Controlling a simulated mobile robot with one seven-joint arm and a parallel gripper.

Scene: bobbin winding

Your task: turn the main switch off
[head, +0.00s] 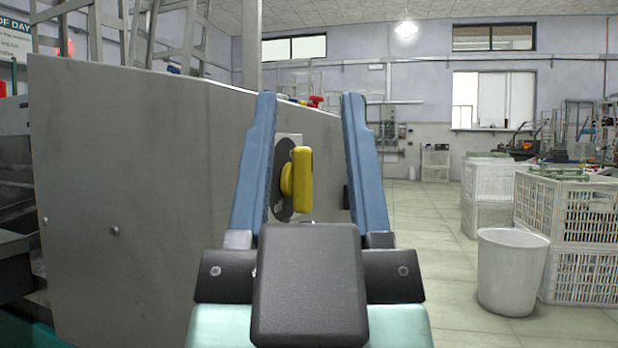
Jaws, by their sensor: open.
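The main switch (301,180) is a yellow knob with an upright handle on a dark round plate (283,205). It is mounted on the side of a large grey machine cabinet (140,170), and a "0" mark shows low on the plate. My gripper (309,100) is open, with its two blue fingers pointing ahead. In the picture the knob shows between the fingers, nearer the left one. The left finger covers part of the plate's left edge. I cannot tell how far the fingertips are from the knob, and no contact shows.
The cabinet wall fills the left side close to my gripper. Small red knobs (316,101) sit on its top edge. A white bin (512,270) and stacked white crates (567,210) stand at the right. Open tiled floor (425,235) lies between them and the machine.

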